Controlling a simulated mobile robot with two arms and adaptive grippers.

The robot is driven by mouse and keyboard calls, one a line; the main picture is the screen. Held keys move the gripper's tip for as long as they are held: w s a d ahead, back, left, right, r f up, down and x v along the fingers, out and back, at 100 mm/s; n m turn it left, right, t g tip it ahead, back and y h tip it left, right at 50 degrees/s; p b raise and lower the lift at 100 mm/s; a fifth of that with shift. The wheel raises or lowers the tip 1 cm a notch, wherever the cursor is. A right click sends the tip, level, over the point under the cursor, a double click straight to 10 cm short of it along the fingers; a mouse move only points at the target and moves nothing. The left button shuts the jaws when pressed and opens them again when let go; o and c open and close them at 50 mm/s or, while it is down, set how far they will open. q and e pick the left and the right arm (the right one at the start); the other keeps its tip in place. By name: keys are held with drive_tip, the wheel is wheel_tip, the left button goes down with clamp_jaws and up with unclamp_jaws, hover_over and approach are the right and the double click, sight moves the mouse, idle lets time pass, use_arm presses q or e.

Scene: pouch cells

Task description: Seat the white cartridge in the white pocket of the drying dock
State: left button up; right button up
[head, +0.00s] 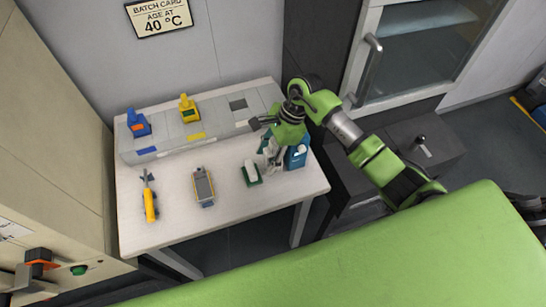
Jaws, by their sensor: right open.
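The white cartridge (250,167) appears to be the white piece with a dark green part, lying on the table's front right area. The drying dock (172,134) is a long grey block along the back of the table. Its right pocket (238,104) is dark and empty, with a white label in front. A blue cartridge (138,123) and a yellow cartridge (188,109) stand in the dock's other places. My right gripper (270,160) is open, pointing down just right of the white cartridge, and looks apart from it. My left gripper is not in view.
A blue container (296,157) stands close to the right of my right gripper, partly hidden. A handheld meter (203,187) and a yellow tool (149,203) lie on the white table (232,209). A sign (160,16) reads "Batch card age at 40 °C".

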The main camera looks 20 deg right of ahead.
clamp_jaws()
drive_tip(key=shift+w+r, duration=0.1)
